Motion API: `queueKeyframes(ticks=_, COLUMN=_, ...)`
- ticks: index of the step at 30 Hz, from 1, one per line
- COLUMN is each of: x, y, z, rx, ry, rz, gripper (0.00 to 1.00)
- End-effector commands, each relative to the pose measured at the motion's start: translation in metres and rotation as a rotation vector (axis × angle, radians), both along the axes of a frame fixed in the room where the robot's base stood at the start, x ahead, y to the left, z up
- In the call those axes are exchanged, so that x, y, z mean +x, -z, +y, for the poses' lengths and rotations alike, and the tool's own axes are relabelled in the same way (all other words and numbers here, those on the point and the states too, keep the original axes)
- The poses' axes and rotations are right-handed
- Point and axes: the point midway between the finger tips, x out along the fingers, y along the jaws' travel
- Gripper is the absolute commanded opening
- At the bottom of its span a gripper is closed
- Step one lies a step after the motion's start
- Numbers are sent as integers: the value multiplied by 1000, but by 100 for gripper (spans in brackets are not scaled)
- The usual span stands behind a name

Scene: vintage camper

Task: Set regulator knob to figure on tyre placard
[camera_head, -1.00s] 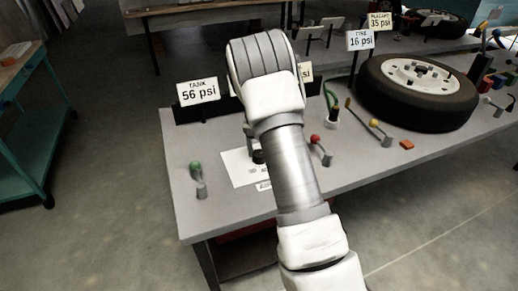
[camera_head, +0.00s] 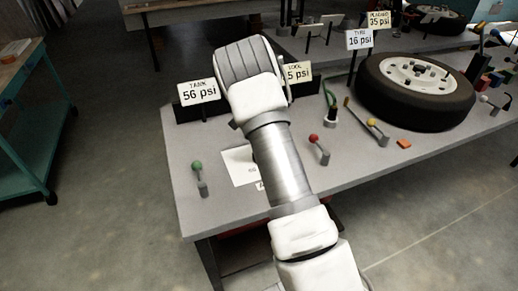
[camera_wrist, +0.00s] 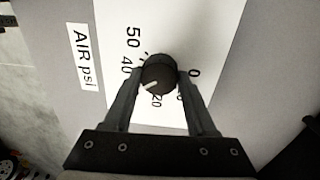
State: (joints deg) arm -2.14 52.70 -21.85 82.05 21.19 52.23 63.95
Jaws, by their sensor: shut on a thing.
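The black regulator knob (camera_wrist: 159,74) sits on a white dial sheet (camera_wrist: 205,35) in the wrist view. Its white pointer mark aims down-left, between the printed 40 and 20; the figure between them is hidden by a finger. My gripper (camera_wrist: 160,75) is shut on the knob, one finger on each side. In the head view my arm hides the knob and part of the sheet (camera_head: 238,165). The placard sign (camera_head: 379,20) reads 35 psi, at the back. The tyre sign (camera_head: 360,40) reads 16 psi.
The tank sign (camera_head: 198,92) reads 56 psi. The tool sign (camera_head: 299,73) is partly hidden, showing 5 psi. Green (camera_head: 198,172) and red (camera_head: 316,143) levers flank my arm. A tyre (camera_head: 416,91) lies on the bench's right. An "AIR psi" label (camera_wrist: 86,57) is beside the dial.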

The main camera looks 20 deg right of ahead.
Motion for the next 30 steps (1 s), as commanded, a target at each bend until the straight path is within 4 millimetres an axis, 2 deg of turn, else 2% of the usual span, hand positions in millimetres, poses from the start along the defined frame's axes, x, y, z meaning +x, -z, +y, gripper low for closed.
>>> queueKeyframes(ticks=12, x=1, y=-1, z=-1, rx=-1, ry=183, rz=-2, gripper=2)
queueKeyframes(ticks=28, x=1, y=-1, z=-1, rx=0, ry=206, rz=-2, gripper=2)
queueKeyframes(ticks=29, x=1, y=-1, z=-1, rx=0, ry=206, rz=-2, gripper=59)
queueKeyframes(ticks=30, x=1, y=-1, z=-1, rx=0, ry=206, rz=-2, gripper=66)
